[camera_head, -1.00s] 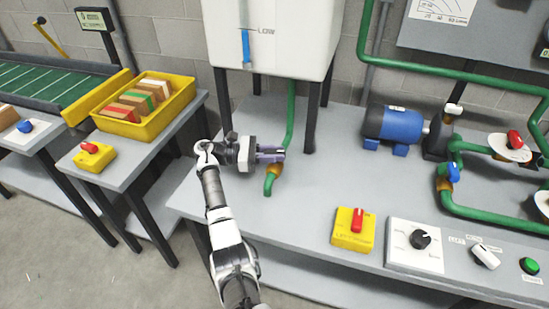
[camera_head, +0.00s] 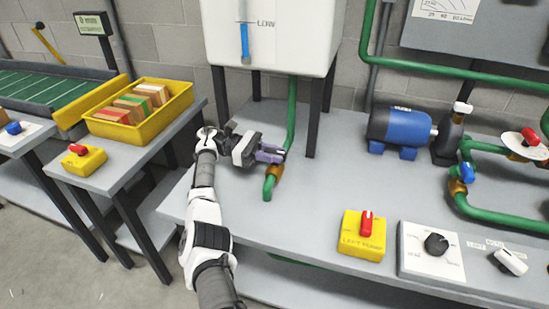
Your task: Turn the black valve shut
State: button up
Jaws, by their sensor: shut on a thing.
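A green pipe (camera_head: 291,110) comes down from under the white tank (camera_head: 268,42) and bends toward the front of the grey bench. A brass valve body (camera_head: 275,172) sits low on this pipe. My gripper (camera_head: 272,152) is at the pipe just above the brass part, reaching in from the left, with its fingers shut on the valve's handle. The black handle itself is hidden by the fingers, so its angle cannot be told.
The tank's dark legs (camera_head: 313,120) stand close around the pipe. A blue motor (camera_head: 398,127) and more green pipework are to the right. A yellow switch box (camera_head: 362,234) and a black knob panel (camera_head: 432,252) line the bench front. A yellow crate (camera_head: 142,110) stands left.

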jog(key=shift+s+f, duration=0.1)
jog(key=o, duration=1)
